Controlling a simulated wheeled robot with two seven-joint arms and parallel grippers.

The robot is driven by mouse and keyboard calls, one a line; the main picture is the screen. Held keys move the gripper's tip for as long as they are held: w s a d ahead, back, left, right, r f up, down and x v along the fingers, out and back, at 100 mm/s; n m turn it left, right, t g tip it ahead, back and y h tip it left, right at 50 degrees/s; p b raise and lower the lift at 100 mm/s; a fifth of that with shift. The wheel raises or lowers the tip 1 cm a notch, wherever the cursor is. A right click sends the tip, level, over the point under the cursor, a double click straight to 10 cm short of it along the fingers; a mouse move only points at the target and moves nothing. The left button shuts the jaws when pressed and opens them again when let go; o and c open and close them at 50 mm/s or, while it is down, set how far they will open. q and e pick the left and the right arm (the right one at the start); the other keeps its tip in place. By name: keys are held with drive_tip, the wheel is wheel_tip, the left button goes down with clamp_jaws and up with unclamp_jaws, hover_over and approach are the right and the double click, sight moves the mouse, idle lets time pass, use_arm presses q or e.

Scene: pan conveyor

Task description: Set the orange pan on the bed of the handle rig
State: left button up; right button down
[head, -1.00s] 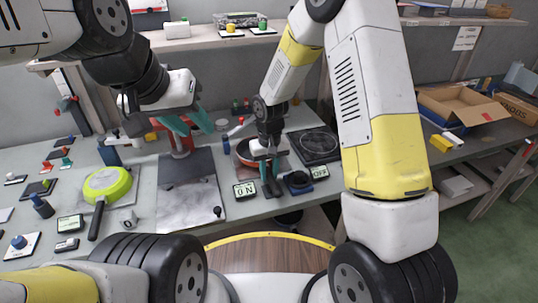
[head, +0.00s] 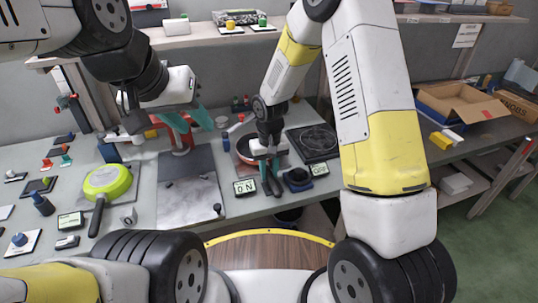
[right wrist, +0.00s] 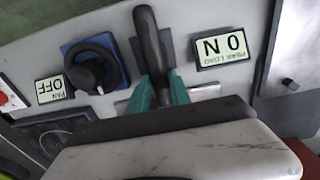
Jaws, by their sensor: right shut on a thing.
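The orange pan (head: 243,148) shows in the head view as a reddish-orange rim, partly hidden behind my right gripper. My right gripper (head: 270,172) is shut on its dark handle, which stands between the teal fingers in the right wrist view (right wrist: 152,60). The pan's body is not clear in the wrist view. My left gripper (head: 190,122) is open and empty, its teal fingers apart, above a red fixture (head: 180,142) behind a grey plate. This fixture may be the handle rig; I cannot tell for sure.
A yellow-green pan (head: 108,182) lies at the left of the bench. A black square plate (head: 313,141) is right of the orange pan. A marbled slab (head: 187,201) lies clear in the middle.

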drive_tip(key=shift+s+f, duration=0.1)
drive_tip(key=shift+f, duration=0.1)
drive_tip(key=c, duration=1.1)
unclamp_jaws()
wheel_tip(320, 180, up, 8)
drive_tip(key=shift+d+r, duration=0.1)
drive_tip(key=s+d+r+m+t, duration=0.1)
drive_tip(key=s+d+r, duration=0.15)
drive_tip(key=r, duration=0.25)
drive_tip(key=s+d+r+t+y, duration=0.1)
drive_tip(key=s+d+r, duration=0.15)
drive_tip(key=r, duration=0.25)
drive_tip(key=s+d+r+m+t, duration=0.1)
drive_tip(key=d+r, duration=0.2)
drive_tip(key=r, duration=0.3)
drive_tip(key=s+d+r+t, duration=0.1)
drive_tip(key=s+d+r, duration=0.1)
drive_tip(key=s, duration=0.2)
drive_tip(key=s+d+r+t, duration=0.1)
drive_tip(key=s+d+r, duration=0.1)
drive_tip(key=s, duration=0.3)
drive_tip(key=s+d+r+m+y, duration=0.1)
drive_tip(key=s+d+r, duration=0.1)
drive_tip(key=s+r, duration=0.1)
drive_tip(key=shift+s+r+t, duration=0.15)
drive_tip(key=shift+s+t, duration=0.25)
drive_tip(key=shift+s, duration=0.3)
